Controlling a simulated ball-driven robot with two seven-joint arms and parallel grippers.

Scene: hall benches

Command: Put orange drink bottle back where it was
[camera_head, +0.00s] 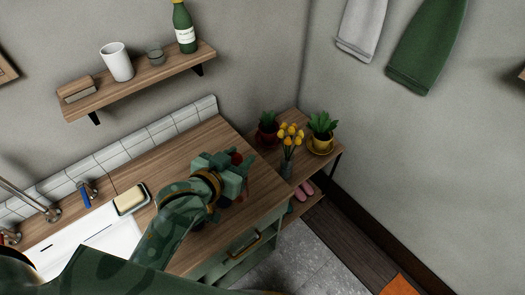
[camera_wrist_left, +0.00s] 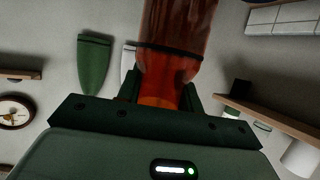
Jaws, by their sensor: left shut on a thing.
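My left gripper (camera_head: 232,175) is over the right end of the wooden counter (camera_head: 180,150) in the head view. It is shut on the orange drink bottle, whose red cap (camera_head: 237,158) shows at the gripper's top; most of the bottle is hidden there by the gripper. In the left wrist view the translucent orange bottle (camera_wrist_left: 172,65) stands between the two fingers, with a dark band around it. I cannot tell whether its base touches the counter. My right gripper is not in view.
A soap dish (camera_head: 132,199) and white sink (camera_head: 95,240) lie left of the gripper. A small wooden stand (camera_head: 262,151) with potted plants and yellow flowers (camera_head: 290,136) is just right. A wall shelf (camera_head: 140,83) holds a white cup (camera_head: 116,62) and green bottle (camera_head: 184,27).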

